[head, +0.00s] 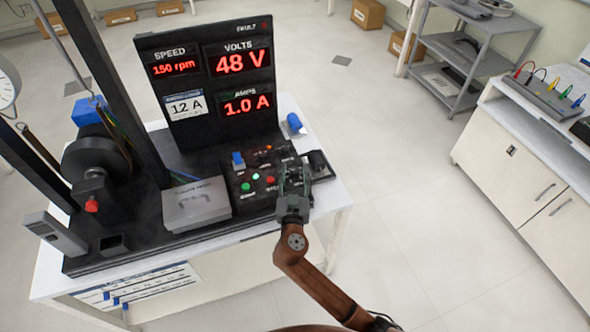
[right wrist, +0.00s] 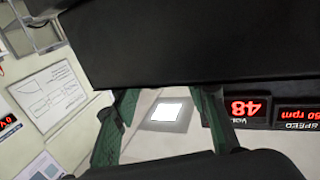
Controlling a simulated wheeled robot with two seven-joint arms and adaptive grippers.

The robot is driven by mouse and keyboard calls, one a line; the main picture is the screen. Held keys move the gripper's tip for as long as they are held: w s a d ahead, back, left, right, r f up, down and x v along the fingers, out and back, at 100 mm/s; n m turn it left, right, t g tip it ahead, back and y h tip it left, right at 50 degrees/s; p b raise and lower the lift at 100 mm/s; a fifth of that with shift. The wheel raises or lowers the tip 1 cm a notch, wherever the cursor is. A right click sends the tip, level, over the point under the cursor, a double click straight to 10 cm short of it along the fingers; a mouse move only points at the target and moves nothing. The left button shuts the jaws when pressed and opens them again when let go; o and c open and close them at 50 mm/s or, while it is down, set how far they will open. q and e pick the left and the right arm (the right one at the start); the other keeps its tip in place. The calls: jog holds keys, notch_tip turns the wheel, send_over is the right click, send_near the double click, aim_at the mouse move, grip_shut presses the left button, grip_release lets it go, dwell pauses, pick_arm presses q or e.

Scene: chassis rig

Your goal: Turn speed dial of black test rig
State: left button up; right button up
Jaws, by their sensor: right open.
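The black test rig (head: 200,100) stands on a white table. Its display reads 150 rpm, 48 V and 1.0 A. Its control panel (head: 247,200) carries a green button (head: 245,187), a red button (head: 271,181), a blue knob-like part (head: 238,160) and small orange lights. I cannot make out which part is the speed dial; my gripper hides part of the panel's right side. My right gripper (head: 294,176) is open over that side. In the right wrist view its two green fingers (right wrist: 163,100) stand apart with no object visibly held. My left gripper is not in view.
A grey box (head: 196,205) lies on the rig's base left of the panel. A wheel (head: 95,160) and tall black posts stand farther left. A blue cylinder (head: 294,123) stands behind the panel. The floor to the right is clear up to a white cabinet (head: 520,170).

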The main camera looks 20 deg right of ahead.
jog(key=shift+w+d, duration=0.2)
jog(key=shift+w, duration=0.3)
grip_shut()
